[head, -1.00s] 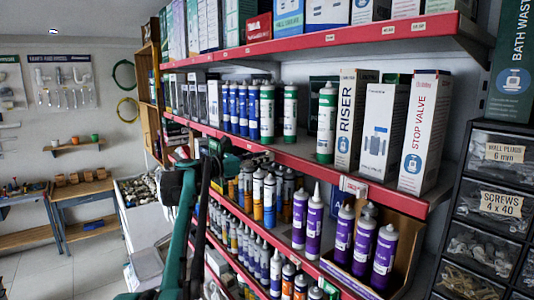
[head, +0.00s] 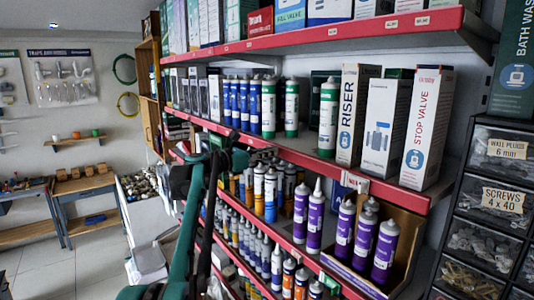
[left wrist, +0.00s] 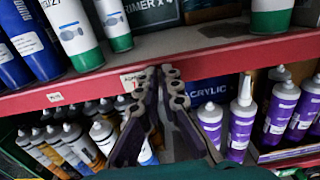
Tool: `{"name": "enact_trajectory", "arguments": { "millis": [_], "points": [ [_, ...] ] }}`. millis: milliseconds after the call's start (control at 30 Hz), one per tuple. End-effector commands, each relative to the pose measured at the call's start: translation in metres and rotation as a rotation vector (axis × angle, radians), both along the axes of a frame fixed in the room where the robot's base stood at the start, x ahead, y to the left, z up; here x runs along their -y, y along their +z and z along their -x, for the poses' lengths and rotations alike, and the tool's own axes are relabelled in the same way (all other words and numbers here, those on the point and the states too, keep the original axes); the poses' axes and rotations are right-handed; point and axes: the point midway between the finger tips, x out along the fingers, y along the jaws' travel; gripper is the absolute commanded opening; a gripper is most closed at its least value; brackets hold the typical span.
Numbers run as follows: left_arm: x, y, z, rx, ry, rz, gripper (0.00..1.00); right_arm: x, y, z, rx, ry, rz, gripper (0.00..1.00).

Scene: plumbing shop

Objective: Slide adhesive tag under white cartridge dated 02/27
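My left gripper (head: 236,152) is in front of the middle red shelf's edge. In the left wrist view, its dark fingers (left wrist: 160,76) converge with their tips close together at that edge; nothing clear shows between them. A small pale tag (left wrist: 130,82) on the shelf edge sits just left of the tips, partly covered. Another pale tag (left wrist: 55,97) is farther left. White cartridges with green ends stand on the shelf above, one at the left (left wrist: 70,32) and one beside it (left wrist: 114,22). Their dates are too small to read. My right gripper is not seen.
White-and-orange cartridges (left wrist: 75,145) and purple cartridges (left wrist: 242,118) stand on the shelf below, close behind the fingers. Tall boxes (head: 428,130) stand right of the white-green cartridges. Drawers (head: 490,205) are at the far right. The floor at left is open.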

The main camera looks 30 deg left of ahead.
Motion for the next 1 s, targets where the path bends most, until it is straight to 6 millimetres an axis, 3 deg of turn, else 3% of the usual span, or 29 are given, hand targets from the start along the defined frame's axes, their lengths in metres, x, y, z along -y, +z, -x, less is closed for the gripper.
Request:
{"name": "enact_trajectory", "arguments": {
  "millis": [300,600,800,1000],
  "points": [
    [0.072,-0.004,0.029,-0.001,-0.005,0.000,0.00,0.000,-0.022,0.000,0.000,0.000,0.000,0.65],
    [0.143,-0.002,0.059,-0.001,-0.004,-0.001,0.00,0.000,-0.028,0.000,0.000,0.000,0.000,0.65],
    [0.171,-0.001,0.071,-0.001,-0.001,-0.001,0.00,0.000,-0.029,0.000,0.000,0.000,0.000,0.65],
    [0.181,-0.001,0.075,-0.001,-0.001,0.000,0.00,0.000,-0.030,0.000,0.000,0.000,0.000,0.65]
  ]
}}
